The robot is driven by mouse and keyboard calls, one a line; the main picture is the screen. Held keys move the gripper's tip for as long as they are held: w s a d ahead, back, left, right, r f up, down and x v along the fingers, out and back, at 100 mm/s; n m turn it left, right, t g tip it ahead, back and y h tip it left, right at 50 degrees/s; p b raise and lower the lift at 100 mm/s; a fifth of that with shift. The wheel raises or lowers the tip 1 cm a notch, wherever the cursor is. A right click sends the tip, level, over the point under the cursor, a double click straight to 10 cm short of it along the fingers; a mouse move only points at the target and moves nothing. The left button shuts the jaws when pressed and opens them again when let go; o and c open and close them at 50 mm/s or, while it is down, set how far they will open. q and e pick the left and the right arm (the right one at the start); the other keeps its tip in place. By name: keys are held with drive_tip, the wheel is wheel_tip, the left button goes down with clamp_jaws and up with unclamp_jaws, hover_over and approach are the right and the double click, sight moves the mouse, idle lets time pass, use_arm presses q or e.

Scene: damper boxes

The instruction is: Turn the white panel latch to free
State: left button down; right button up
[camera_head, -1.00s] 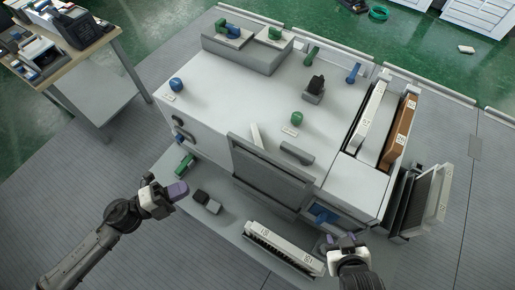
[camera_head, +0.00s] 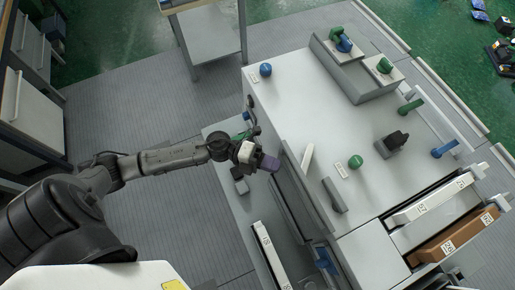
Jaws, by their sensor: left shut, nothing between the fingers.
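A small white bar (camera_head: 307,157), which looks like the white panel latch, stands at the front edge of the light grey cabinet top (camera_head: 330,120), slanted in the picture. The grey front panel (camera_head: 290,205) is just below it. My left gripper (camera_head: 270,163), with purple fingers, is shut and empty. It is to the left of the white bar, near the upper end of the panel, with a gap to the bar; I cannot tell whether it touches the panel. My right gripper is out of view.
A grey handle (camera_head: 334,195) and a green knob (camera_head: 355,161) are right of the bar. A blue knob (camera_head: 265,70) sits at the cabinet's far left corner. White (camera_head: 430,201) and brown (camera_head: 455,238) boxes stand in slots at right. A numbered white box (camera_head: 268,255) lies below.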

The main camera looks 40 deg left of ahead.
sight(306, 160)
use_arm(q)
drive_tip(key=shift+p+x, duration=0.8)
drive_tip(key=shift+x, duration=1.85)
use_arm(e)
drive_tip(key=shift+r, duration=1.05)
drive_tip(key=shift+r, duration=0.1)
